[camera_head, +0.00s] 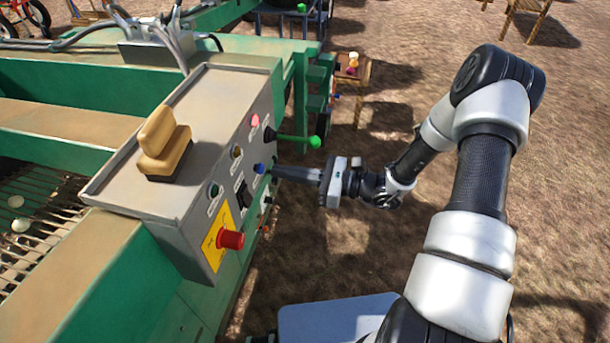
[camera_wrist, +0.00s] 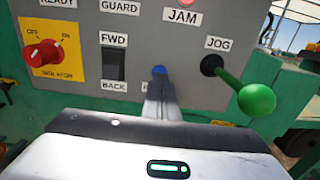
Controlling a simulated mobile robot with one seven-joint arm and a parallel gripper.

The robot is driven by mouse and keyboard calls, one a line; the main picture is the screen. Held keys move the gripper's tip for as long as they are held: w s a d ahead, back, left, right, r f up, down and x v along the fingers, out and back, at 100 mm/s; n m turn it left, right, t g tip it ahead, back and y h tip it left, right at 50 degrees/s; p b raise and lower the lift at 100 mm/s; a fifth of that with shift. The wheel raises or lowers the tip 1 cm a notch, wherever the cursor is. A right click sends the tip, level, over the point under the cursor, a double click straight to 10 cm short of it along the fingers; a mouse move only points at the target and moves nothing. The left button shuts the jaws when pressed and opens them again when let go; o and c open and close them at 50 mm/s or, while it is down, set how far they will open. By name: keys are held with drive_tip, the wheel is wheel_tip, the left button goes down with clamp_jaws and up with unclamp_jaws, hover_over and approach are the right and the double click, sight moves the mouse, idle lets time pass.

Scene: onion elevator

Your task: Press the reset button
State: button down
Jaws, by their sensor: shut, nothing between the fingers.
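The grey control panel (camera_head: 200,200) is mounted on the green machine. A small blue button (camera_head: 259,168) sits on the panel's face, between the black FWD/BACK switch and the JOG lever. My gripper (camera_head: 275,172) is shut and empty, its fingertips right at the blue button. In the wrist view the blue button (camera_wrist: 159,70) shows just past the fingertips (camera_wrist: 160,80). I cannot tell whether they touch it. The label below the button is mostly hidden by my fingers, so its word cannot be read.
A JOG lever with a green knob (camera_wrist: 257,100) juts out to the right of the fingers. A FWD/BACK switch (camera_wrist: 113,64) and a red isolator knob (camera_wrist: 43,53) are to the left. A red JAM lamp (camera_head: 254,120) sits higher on the panel. Open ground lies right of the machine.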

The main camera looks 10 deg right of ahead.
sight(264, 168)
drive_tip(key=shift+x, duration=0.9)
drive_tip(key=shift+x, duration=0.9)
drive_tip(key=shift+r, duration=0.2)
drive_tip(key=shift+a, duration=0.1)
drive_tip(key=shift+d+f, duration=0.1)
drive_tip(key=shift+d, duration=0.2)
drive_tip(key=v, duration=1.4)
drive_tip(key=shift+d, duration=0.2)
drive_tip(key=shift+s, duration=0.1)
